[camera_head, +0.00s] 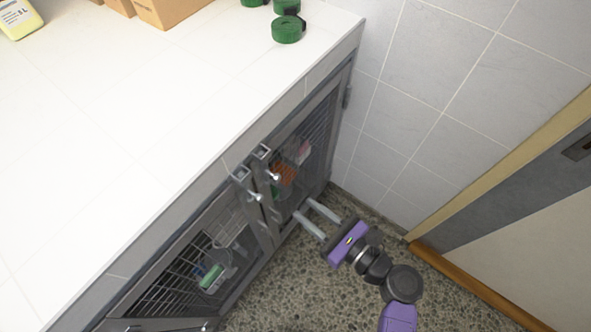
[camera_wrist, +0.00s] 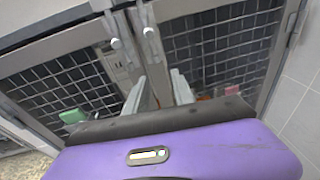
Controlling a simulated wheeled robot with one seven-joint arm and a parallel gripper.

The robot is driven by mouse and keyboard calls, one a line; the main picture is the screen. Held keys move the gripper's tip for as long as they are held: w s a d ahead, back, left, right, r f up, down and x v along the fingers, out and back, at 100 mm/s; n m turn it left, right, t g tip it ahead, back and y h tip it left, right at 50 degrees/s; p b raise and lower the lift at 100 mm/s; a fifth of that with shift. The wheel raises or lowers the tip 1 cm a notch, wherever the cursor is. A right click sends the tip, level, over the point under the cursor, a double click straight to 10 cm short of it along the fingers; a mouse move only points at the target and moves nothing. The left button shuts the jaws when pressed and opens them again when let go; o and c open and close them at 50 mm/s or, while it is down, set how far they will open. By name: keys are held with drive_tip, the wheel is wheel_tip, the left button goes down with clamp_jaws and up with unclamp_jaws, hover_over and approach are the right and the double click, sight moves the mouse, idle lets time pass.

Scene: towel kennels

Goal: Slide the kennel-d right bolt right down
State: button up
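Two barred kennel doors, a left one (camera_head: 190,268) and a right one (camera_head: 318,125), meet under the white counter. No label shows which is kennel-d. Two metal bolts with round knobs sit side by side at the top of the meeting frames: the left bolt (camera_head: 253,196) and the right bolt (camera_head: 273,177). The wrist view also shows the left bolt (camera_wrist: 116,43) and the right bolt (camera_wrist: 148,31). My gripper (camera_head: 302,208) is open and empty, its two fingers apart, below and right of the bolts. Its fingers point at the door frames; whether they touch cannot be told.
The white counter (camera_head: 150,110) overhangs the kennels and holds green rolls (camera_head: 288,29) and cardboard boxes (camera_head: 165,10). Small items lie behind the bars. A tiled wall (camera_head: 430,80) and a door (camera_head: 520,190) stand on the right. Speckled floor (camera_head: 300,285) is clear below.

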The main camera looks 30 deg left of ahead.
drive_tip(key=g+y, duration=0.2)
approach(274, 175)
drive_tip(key=a, duration=0.2)
drive_tip(key=shift+m, duration=0.3)
drive_tip(key=shift+w+a+f, duration=0.1)
drive_tip(key=shift+a, duration=1.25)
drive_tip(key=shift+w+a+f, duration=0.1)
drive_tip(key=shift+a, duration=1.2)
drive_tip(key=shift+w+a+f, duration=0.15)
drive_tip(key=shift+a, duration=1.2)
clamp_jaws()
